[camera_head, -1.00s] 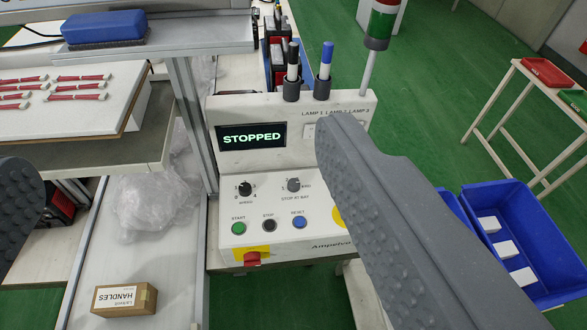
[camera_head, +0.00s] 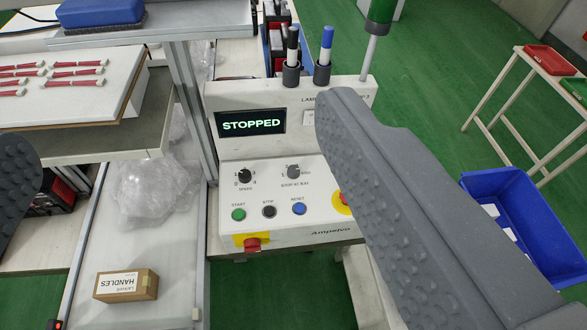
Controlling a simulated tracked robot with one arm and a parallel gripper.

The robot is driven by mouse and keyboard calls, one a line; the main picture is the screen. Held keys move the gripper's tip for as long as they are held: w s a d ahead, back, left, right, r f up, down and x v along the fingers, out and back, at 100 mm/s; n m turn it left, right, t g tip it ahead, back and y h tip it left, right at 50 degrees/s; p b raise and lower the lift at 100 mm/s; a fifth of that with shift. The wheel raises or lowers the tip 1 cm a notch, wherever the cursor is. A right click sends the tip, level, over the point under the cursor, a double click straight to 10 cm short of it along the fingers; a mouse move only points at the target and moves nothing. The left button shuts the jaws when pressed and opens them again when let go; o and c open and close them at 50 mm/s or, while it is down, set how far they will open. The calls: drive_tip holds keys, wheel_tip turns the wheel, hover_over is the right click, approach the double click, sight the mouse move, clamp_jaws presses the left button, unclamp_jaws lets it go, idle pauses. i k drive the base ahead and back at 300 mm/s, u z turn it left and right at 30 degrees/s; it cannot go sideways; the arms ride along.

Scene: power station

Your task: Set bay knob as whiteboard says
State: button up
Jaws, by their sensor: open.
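The bay knob (camera_head: 293,172), a small grey dial labelled "STOP AT BAY", sits on the sloped white control panel (camera_head: 320,236). A black speed knob (camera_head: 244,176) is to its left. Start (camera_head: 238,214), stop (camera_head: 269,211) and reset (camera_head: 299,209) buttons are below. The display (camera_head: 251,123) reads "STOPPED". My gripper (camera_head: 175,145) is open and empty, its fingers wide apart at the left edge and the right, with the panel between and beyond them. The right finger hides part of the panel. No whiteboard text is readable here.
A blue eraser (camera_head: 103,12) lies on a shelf at upper left. Two markers (camera_head: 324,50) stand in holders above the panel. A red switch on a yellow plate (camera_head: 252,244) juts from the front. A handles box (camera_head: 126,285) is lower left; a blue bin (camera_head: 545,240) is right.

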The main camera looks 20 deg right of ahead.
sight(294, 171)
drive_tip(key=u, duration=0.05)
drive_tip(key=k, duration=1.15)
drive_tip(key=z, duration=0.4)
drive_tip(key=i, duration=1.6)
drive_tip(key=u, duration=0.75)
